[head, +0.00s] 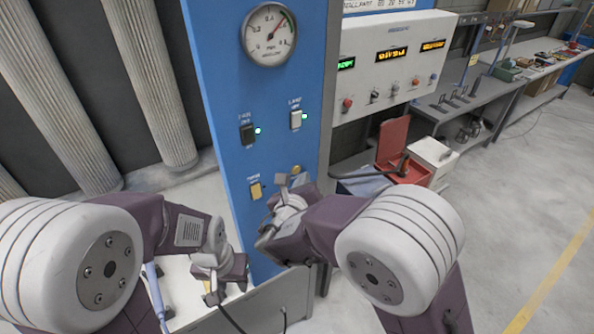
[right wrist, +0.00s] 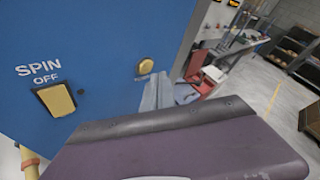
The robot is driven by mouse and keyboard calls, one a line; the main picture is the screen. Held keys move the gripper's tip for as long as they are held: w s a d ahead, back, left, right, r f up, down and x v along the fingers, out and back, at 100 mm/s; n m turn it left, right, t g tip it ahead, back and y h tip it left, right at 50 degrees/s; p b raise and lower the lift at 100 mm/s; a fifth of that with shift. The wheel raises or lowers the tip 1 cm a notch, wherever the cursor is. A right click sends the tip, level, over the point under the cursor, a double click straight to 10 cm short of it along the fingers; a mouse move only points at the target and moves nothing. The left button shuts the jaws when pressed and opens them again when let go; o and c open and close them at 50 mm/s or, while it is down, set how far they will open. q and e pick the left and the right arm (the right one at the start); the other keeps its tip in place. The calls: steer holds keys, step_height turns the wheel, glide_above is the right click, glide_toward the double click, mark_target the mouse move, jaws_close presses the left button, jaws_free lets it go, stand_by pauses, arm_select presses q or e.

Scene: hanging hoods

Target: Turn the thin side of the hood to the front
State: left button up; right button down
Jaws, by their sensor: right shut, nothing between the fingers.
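I cannot make out the hood or its thin side for certain in either view. The blue panel (head: 228,60) stands in front of me. It carries a yellow round button (head: 296,169), which also shows in the right wrist view (right wrist: 146,66), and a yellow "SPIN OFF" rocker switch (head: 255,190), also in that view (right wrist: 56,100). My right gripper (head: 290,181) is shut and empty. Its fingers (right wrist: 157,91) are just below the round button; I cannot tell whether they touch. My left gripper (head: 214,297) hangs low left of the panel's foot, its fingers unclear.
Large fluted grey columns (head: 145,75) stand behind left. A red box (head: 393,150) and workbenches (head: 480,95) are at right. Floor at far right is clear.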

stand_by(0.4)
steer(key=shift+w+a, duration=0.3)
steer(key=shift+w, duration=0.05)
